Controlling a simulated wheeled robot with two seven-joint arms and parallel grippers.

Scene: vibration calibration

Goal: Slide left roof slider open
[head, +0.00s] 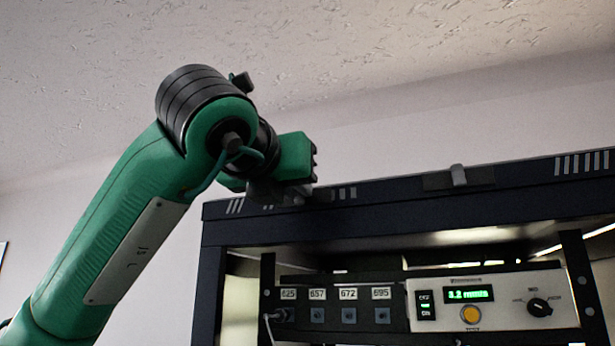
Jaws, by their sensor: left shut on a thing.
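A dark rack (211,268) has a roof front edge with white slot marks. My left gripper (296,188) is at the left part of this roof edge, with its green and black body just above it. It is shut on what looks like the knob of the left roof slider (299,200). Most of that knob and its track are hidden behind the gripper. A second slider (458,175), with a light grey knob on a dark plate, sits farther right on the roof edge. My right gripper is not in view.
Inside the rack is a panel with sockets labelled 625, 657, 672 and 695 (349,315). Beside it is a pale control unit (560,290) with a green display, a yellow button and a black dial. A cable (270,322) plugs into the leftmost socket. Space above the roof is clear.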

